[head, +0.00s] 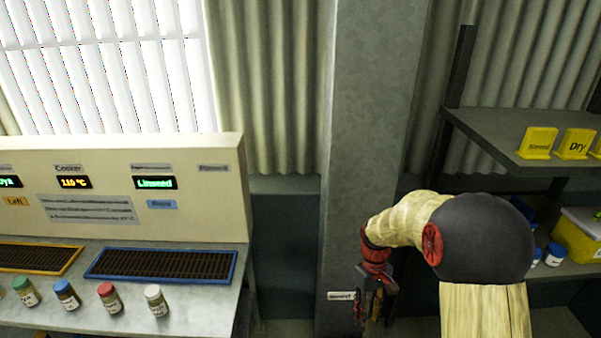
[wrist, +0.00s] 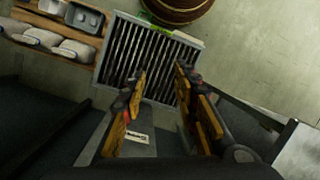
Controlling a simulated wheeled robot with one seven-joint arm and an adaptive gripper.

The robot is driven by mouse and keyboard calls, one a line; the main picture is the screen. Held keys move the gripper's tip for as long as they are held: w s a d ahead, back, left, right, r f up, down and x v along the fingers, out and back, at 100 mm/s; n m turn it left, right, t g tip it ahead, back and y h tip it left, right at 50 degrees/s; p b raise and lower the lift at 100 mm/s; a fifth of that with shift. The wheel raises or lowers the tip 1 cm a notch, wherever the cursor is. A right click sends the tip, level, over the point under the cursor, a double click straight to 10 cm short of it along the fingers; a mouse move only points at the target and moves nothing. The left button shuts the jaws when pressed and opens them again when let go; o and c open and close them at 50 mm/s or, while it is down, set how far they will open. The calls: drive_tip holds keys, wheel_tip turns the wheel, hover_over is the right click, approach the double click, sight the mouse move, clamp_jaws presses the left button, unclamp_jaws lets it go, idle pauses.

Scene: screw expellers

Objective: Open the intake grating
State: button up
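A slatted grating (wrist: 148,58) in a pale grey frame lies on the floor in the wrist view, with a small green label on its far edge. It looks closed. My gripper (wrist: 160,72) is open and empty, its two fingers apart in front of the grating's near part. I cannot tell the gap between fingertips and grating. In the head view my gripper (head: 376,300) hangs low beside the grey column; the floor grating does not show there. A blue-framed dark grating (head: 165,264) and an orange-framed one (head: 38,257) lie on the bench at the left.
A brown round tub (wrist: 178,8) stands past the floor grating. A wooden pallet or shelf (wrist: 90,48) with pale sacks is left of it. The grey column (head: 370,120) stands close to my arm. Shelves (head: 500,135) with yellow signs are at right. Several jars line the bench.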

drive_tip(key=s+r+m+t, duration=0.4)
drive_tip(key=s+r+t, duration=0.4)
drive_tip(key=s+r, duration=1.4)
wheel_tip(320, 180, up, 2)
drive_tip(key=shift+s+r+m, duration=0.25)
drive_tip(key=shift+s+m, duration=0.1)
drive_tip(key=shift+m, duration=0.05)
drive_tip(key=shift+s+a+r, duration=0.1)
drive_tip(key=shift+r, duration=0.25)
drive_tip(key=shift+c, duration=0.8)
drive_tip(key=c, duration=0.4)
